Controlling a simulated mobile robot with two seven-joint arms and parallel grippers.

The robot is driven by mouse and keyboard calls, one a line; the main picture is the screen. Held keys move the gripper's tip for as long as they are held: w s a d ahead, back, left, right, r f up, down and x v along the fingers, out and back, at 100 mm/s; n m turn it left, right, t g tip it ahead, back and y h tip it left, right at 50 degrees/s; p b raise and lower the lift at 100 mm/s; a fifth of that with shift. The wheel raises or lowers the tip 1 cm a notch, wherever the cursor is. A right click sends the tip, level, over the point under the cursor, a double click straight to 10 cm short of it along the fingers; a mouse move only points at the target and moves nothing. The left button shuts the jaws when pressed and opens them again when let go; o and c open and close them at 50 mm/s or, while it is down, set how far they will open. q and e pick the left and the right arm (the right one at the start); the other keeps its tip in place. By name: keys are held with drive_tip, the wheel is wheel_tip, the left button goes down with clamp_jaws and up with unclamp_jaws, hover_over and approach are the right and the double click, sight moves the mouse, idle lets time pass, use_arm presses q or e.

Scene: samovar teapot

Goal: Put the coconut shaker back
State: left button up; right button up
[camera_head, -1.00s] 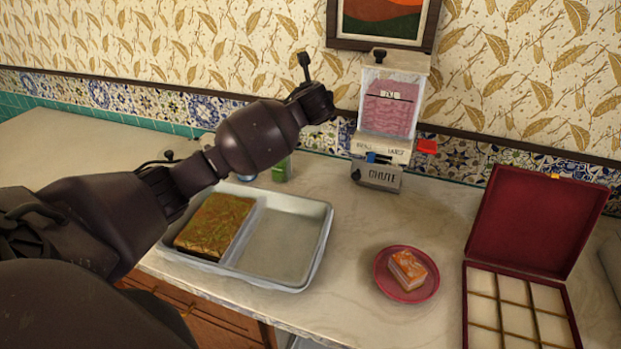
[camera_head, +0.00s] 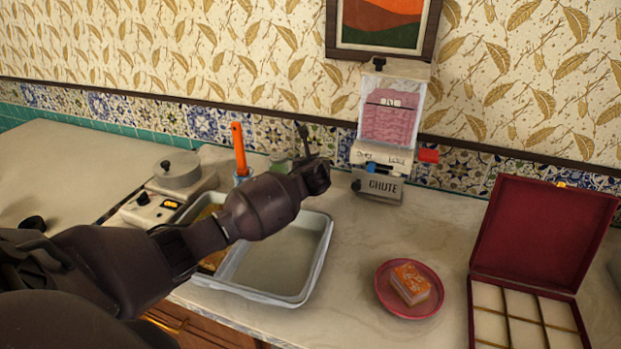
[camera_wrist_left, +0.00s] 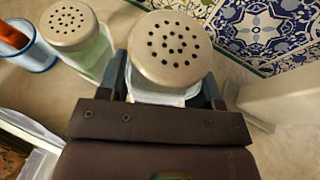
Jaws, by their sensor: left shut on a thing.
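A shaker with a pale perforated lid and whitish body, apparently the coconut shaker (camera_wrist_left: 172,50), is between the fingers of my left gripper (camera_wrist_left: 166,88) in the left wrist view. The gripper is shut on it. In the head view, my left gripper (camera_head: 312,172) is low over the back of the counter, right of a green shaker (camera_head: 280,163), and hides the held shaker. The green shaker (camera_wrist_left: 85,38) stands just left of the held one in the wrist view. I cannot tell whether the held shaker touches the counter. My right gripper is out of view.
A blue-rimmed cup (camera_head: 241,176) with an orange-handled tool stands left of the shakers. The divided tray (camera_head: 318,262) lies in front, under my arm. The chute dispenser (camera_head: 381,186) stands to the right. A red plate (camera_head: 392,306) and open red box (camera_head: 535,230) are farther right.

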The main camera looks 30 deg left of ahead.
use_arm(q)
wheel_tip(320, 180, down, 3)
drive_tip(key=shift+f+b, duration=0.15)
drive_tip(key=shift+b, duration=0.2)
drive_tip(key=shift+f, duration=0.4)
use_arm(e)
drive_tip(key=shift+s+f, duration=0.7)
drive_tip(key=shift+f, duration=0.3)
